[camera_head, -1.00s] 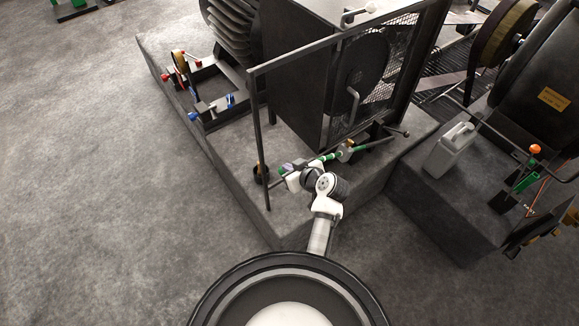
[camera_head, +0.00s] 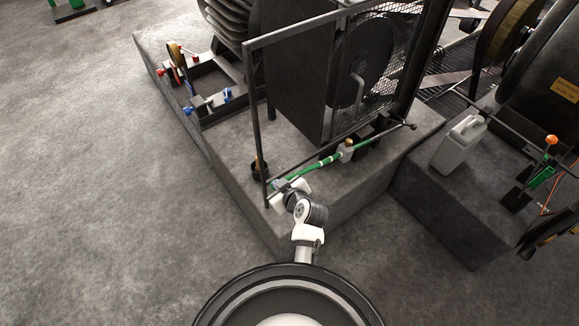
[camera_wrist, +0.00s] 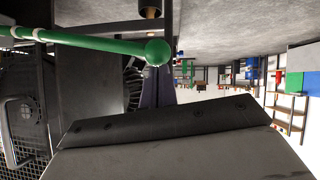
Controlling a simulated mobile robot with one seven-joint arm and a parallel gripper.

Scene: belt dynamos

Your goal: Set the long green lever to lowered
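The long green lever (camera_head: 312,165) has white bands and runs from a light grey pivot block (camera_head: 346,151) toward the lower left, near the front rail of the machine. Its near end is partly hidden by my arm in the head view. In the wrist view the lever (camera_wrist: 90,42) crosses the upper left, and its round green knob shows in front of my gripper's dark front plate. My gripper (camera_head: 279,187) is close to the lever's knob end, apparently apart from it.
A dark rail frame (camera_head: 256,110) stands around the machine, with a post close to my gripper. A grey canister (camera_head: 458,145) and a smaller green lever (camera_head: 541,178) with an orange knob are on the right block. Open floor lies left.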

